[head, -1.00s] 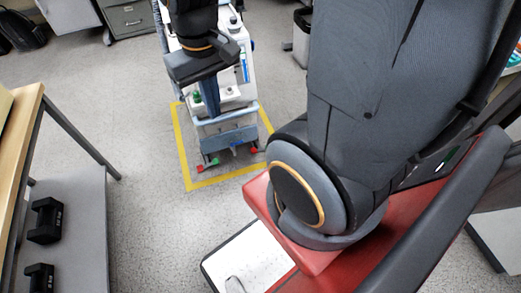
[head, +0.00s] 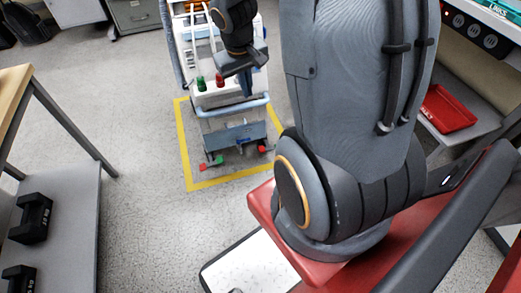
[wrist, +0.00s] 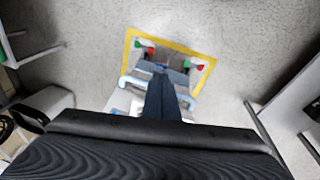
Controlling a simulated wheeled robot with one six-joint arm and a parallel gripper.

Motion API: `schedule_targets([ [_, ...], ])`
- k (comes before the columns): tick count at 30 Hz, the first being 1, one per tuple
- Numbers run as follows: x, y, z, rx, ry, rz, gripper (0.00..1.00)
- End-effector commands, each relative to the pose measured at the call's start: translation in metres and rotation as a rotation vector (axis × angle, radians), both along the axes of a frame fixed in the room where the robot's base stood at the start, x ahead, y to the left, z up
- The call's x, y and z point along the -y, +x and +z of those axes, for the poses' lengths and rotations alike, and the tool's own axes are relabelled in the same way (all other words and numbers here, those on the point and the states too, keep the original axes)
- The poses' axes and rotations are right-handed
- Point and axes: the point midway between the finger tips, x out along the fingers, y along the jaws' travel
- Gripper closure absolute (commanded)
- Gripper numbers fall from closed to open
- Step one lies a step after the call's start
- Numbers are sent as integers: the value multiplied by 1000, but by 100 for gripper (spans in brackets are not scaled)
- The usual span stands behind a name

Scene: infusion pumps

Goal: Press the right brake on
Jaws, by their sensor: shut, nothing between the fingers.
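The pump cart (head: 225,133) stands inside a yellow floor square, with small red and green brake pedals low at its front. The right brake pedal (head: 264,149) shows red at the cart's lower right corner. The left brake pedal (head: 213,161) shows green and red at the lower left. In the wrist view the pedals (wrist: 146,48) (wrist: 193,65) lie beyond the fingertips, on both sides of them. My gripper (head: 246,92) is shut and empty, pointing down in front of the cart's upper body, well above the pedals. Its dark fingers also show in the wrist view (wrist: 161,78).
Yellow tape (head: 187,165) marks the floor around the cart. The floor between bench and cart is clear. A red tray (head: 447,108) sits at the right.

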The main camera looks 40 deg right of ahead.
Motion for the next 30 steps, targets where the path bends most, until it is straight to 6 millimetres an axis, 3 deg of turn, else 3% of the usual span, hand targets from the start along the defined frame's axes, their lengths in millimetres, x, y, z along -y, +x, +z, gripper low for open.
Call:
schedule_targets([
  [1, 12, 10, -25, 7, -2, -10, 100],
  [15, 96, 67, -187, 101, 23, -66, 100],
  [24, 134, 83, -297, 149, 97, -98, 100],
  [30, 148, 85, -352, 171, 149, -113, 100],
])
